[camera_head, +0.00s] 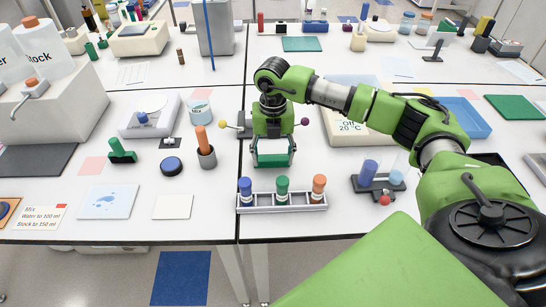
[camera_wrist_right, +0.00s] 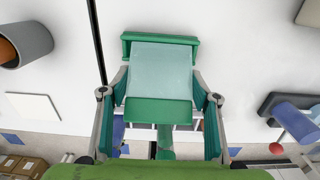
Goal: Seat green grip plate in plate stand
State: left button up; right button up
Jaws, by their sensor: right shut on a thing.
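My right gripper (camera_head: 272,146) is shut on the green grip plate (camera_head: 272,163), and holds it behind the rack of colored-cap tubes. In the right wrist view the plate (camera_wrist_right: 160,112) has green bars at both ends and a pale translucent middle, with a finger (camera_wrist_right: 160,92) of my gripper at each side. Its height above the table is hard to tell. I cannot tell which thing is the plate stand; it may be hidden behind my right gripper or arm. My left gripper is not in view.
A grey rack (camera_head: 262,209) with blue, green and orange capped tubes stands at the front edge. A dark stand (camera_head: 368,188) with a blue cylinder is to the right. A grey cup (camera_head: 207,158) is to the left. Yellow and purple knobs (camera_head: 305,121) flank my gripper.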

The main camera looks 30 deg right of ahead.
aim_at(282, 158)
jog(key=shift+w+r+b, duration=0.1)
jog(key=shift+r+b, duration=0.35)
jog(key=shift+r, duration=0.15)
jog(key=s+r+b, duration=0.1)
jog(key=r, duration=0.1)
jog(key=s+r+b, duration=0.1)
jog(key=s+r, duration=0.2)
jog(key=r, duration=0.1)
jog(key=shift+s+r+b, duration=0.2)
jog(key=shift+r+b, duration=0.15)
jog(key=shift+b, duration=0.05)
jog(key=s+r+b, duration=0.2)
jog(key=s+r, duration=0.3)
jog(key=s, duration=0.5)
jog(key=shift+a, duration=0.2)
